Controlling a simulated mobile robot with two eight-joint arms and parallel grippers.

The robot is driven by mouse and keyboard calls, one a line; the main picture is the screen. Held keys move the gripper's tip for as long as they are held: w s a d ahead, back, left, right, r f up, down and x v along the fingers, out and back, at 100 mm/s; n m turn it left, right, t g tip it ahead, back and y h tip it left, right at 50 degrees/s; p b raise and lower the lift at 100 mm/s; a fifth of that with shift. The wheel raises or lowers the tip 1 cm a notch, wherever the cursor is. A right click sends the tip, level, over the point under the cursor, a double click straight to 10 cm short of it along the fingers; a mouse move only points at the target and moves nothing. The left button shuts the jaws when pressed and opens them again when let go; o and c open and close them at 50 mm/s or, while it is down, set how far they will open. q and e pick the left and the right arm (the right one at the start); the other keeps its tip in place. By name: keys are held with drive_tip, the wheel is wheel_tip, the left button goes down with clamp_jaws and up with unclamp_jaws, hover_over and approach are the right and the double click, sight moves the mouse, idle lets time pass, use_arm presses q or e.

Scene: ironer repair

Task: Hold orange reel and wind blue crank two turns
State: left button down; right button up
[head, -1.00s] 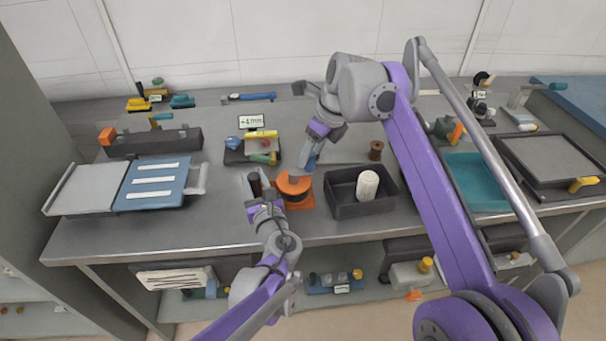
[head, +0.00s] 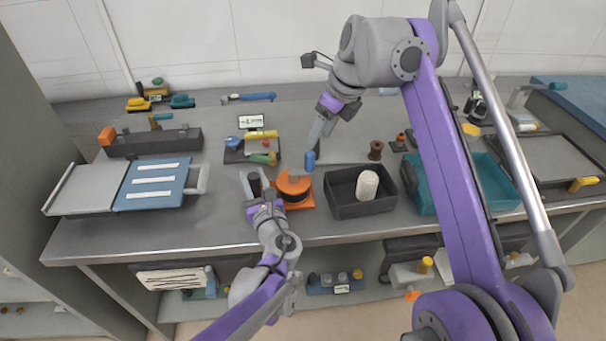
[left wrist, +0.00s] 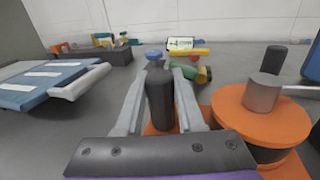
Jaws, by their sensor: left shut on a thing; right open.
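The orange reel (head: 294,184) sits on an orange base plate (head: 308,204) at the bench's front; its orange disc and grey hub show in the left wrist view (left wrist: 263,113). The blue crank handle (head: 310,161) stands upright at the reel's far right; only a bluish edge (left wrist: 313,62) shows in the left wrist view. My left gripper (head: 252,184) is shut on a dark upright post (left wrist: 160,98) at the left of the reel, on the orange base. My right gripper (head: 314,138) is open, just above the blue handle, with its fingers pointing down.
A black tray (head: 347,208) with a white roll stands right of the reel, a brown spool (head: 376,150) behind it. A tool holder (head: 236,156) is behind left, a blue-grey panel (head: 152,184) further left. A teal tray (head: 425,195) lies partly behind my right arm.

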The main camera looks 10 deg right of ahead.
idle(0.4)
use_arm(q)
drive_tip(key=shift+c, duration=2.2)
unclamp_jaws()
drive_tip(key=shift+p+v, duration=0.4)
drive_tip(key=shift+v, duration=4.05)
drive_tip(key=shift+s, duration=0.1)
